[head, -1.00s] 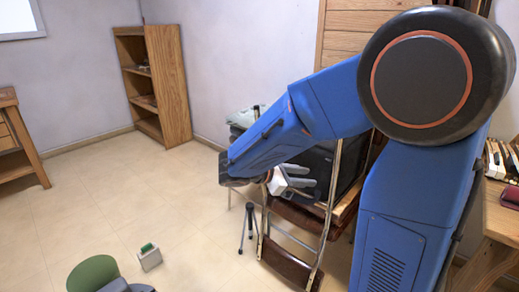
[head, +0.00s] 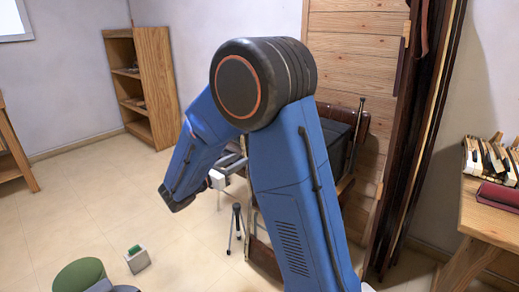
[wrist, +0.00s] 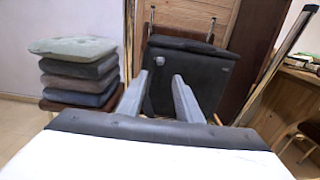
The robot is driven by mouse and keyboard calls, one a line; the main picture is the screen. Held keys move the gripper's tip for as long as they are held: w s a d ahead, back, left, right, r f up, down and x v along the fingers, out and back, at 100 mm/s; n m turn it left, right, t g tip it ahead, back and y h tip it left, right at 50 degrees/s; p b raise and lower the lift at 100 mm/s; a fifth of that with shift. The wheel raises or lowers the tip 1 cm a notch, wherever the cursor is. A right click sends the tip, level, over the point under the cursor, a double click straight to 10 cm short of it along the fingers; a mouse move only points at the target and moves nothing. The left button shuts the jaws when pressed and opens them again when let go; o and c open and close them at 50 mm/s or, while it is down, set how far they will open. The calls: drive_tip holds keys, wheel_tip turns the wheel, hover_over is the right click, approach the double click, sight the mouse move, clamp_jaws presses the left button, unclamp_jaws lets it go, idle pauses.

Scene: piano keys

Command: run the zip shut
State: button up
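A black case (wrist: 205,62) with a flat lid stands upright in the middle of the wrist view, a small pale mark on its upper right. No zip or zip pull can be made out on it. In the head view the case (head: 338,132) is partly hidden behind my arm. My gripper (wrist: 159,80) is open and empty, its two grey fingers pointing at the case with a gap between them. The fingers appear in front of the case and apart from it. In the head view my gripper (head: 236,163) is small and partly covered by my arm.
Several stacked cushions (wrist: 78,68) stand left of the case. A table with piano keys (head: 490,152) and a red object (head: 497,197) is at the right. A black tripod (head: 236,228) stands on the floor. Open floor lies at the left.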

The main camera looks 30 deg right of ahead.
drive_tip(key=x, duration=1.3)
drive_tip(key=shift+d, duration=0.1)
clamp_jaws()
